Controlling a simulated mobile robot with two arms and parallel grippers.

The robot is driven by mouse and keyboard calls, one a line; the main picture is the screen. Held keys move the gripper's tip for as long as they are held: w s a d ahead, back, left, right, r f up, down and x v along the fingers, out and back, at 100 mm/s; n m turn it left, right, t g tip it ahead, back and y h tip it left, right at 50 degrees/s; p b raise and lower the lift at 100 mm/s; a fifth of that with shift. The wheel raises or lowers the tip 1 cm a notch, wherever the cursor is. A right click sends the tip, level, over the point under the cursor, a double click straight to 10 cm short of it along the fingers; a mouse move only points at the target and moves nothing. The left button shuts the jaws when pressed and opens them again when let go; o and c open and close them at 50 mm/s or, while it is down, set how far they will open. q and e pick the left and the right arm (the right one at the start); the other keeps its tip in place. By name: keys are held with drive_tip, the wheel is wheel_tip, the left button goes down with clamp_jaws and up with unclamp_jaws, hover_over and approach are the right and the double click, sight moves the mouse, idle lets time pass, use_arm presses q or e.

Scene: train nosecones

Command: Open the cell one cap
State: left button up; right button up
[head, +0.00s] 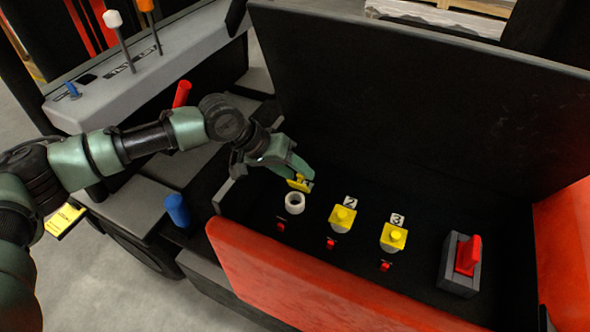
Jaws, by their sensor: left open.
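The cell one neck (294,203) is a white ring with its top uncovered, at the left of a row in the black compartment. Its yellow cap (298,184) stands tilted up behind the ring, clear of the opening. My left gripper (303,177) is open right at this cap, from behind and above; whether it touches the cap I cannot tell. It partly hides the number label there. The yellow caps of cell two (342,217) and cell three (393,237) sit down on their white necks. My right gripper is not in view.
Small red switches (330,244) lie in front of the cells. A red lever switch on a grey block (459,264) stands at right. A raised black lid (420,110) rises behind, and a red front wall (300,280) bounds the compartment. A console with levers (130,65) is upper left.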

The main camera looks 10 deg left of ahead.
use_arm(q)
clamp_jaws()
drive_tip(key=w+g+p, duration=0.1)
drive_tip(key=p, duration=0.2)
drive_tip(key=w+n+g+y+p, duration=0.1)
drive_tip(key=g+p, duration=0.1)
drive_tip(key=p, duration=0.1)
drive_tip(key=shift+w+d+f+g, duration=0.1)
drive_tip(key=shift+w+d+g, duration=0.05)
drive_tip(key=shift+d+g, duration=0.2)
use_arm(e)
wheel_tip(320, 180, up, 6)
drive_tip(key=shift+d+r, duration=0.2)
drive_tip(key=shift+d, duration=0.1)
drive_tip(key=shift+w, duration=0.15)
use_arm(q)
unclamp_jaws()
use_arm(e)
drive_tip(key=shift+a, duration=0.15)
